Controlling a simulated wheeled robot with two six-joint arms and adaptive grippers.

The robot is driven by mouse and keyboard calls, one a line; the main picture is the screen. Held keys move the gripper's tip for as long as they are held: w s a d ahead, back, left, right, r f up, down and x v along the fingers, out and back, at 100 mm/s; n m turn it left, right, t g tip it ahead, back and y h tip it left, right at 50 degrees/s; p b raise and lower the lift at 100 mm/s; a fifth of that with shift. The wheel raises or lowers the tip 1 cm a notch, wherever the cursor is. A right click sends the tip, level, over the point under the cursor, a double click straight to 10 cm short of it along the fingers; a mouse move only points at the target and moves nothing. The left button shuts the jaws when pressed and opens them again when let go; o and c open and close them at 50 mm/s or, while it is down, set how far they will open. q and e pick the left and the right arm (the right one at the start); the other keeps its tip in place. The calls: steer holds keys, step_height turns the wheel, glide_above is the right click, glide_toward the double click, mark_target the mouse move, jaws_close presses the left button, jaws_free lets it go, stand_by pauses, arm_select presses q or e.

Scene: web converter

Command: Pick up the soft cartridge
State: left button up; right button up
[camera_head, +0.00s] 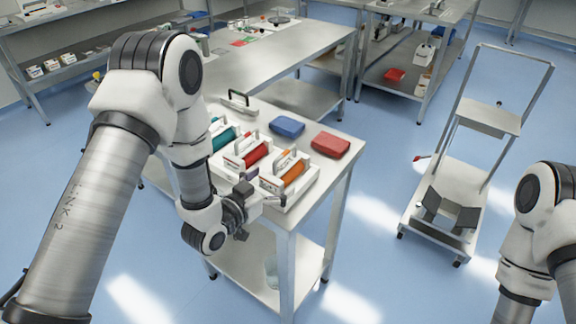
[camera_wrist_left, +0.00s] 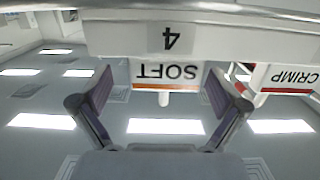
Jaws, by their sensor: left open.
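The soft cartridge (camera_head: 291,175) has an orange roll and a white body with a handle, and sits in a white holder near the front of the steel table. In the left wrist view its white front, labelled SOFT (camera_wrist_left: 165,73) upside down over an orange stripe, shows between the fingers. My left gripper (camera_head: 264,203) is open at the near side of this cartridge, its fingers apart. In the left wrist view the gripper (camera_wrist_left: 160,92) shows nothing clasped; I cannot tell whether it touches the cartridge. My right gripper is out of view.
The red crimp cartridge (camera_head: 254,156) sits close beside it, with a teal cartridge (camera_head: 224,137) beyond. A blue pouch (camera_head: 287,127) and a red pouch (camera_head: 330,145) lie on the table (camera_head: 325,180). A cart (camera_head: 440,195) stands right, with open floor between.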

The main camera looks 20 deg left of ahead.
mark_target(280, 173)
arm_select(q)
steer(key=x, duration=0.4)
steer(key=shift+w+a+f+p, duration=0.25)
steer(key=shift+a+f+p, duration=0.1)
steer(key=shift+s+r, duration=0.15)
steer(key=shift+s, duration=0.05)
steer(key=c, duration=1.6)
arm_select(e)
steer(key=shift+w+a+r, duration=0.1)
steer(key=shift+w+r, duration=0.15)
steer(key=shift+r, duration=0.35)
arm_select(q)
steer(key=shift+r, duration=0.15)
steer(key=shift+c, duration=0.2)
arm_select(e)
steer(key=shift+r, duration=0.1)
